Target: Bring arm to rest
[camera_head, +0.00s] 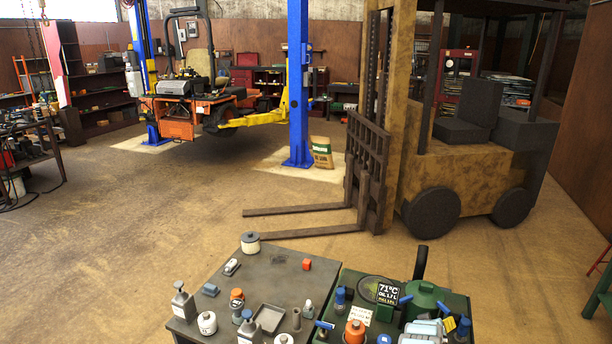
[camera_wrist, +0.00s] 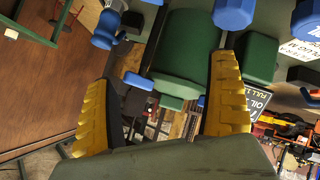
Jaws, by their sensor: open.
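My gripper (camera_wrist: 163,72) shows in the wrist view with its two yellow ridged fingers spread wide. It is open, and nothing is visibly clamped between them. A green cylinder-like body (camera_wrist: 186,45) appears beyond and between the fingertips; I cannot tell how far off it is. Blue knob-like parts (camera_wrist: 235,12) are at the top of that view, which is strongly tilted. My arm and gripper do not show in the head view.
In the head view, a grey table (camera_head: 215,285) with bottles, jars and a tray stands in front. Beside it is a green-topped table (camera_head: 459,304) with a green container (camera_head: 424,298). A forklift (camera_head: 470,160) stands behind; a mower (camera_head: 195,90) is on the blue-post lift (camera_head: 298,90). Open floor lies left.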

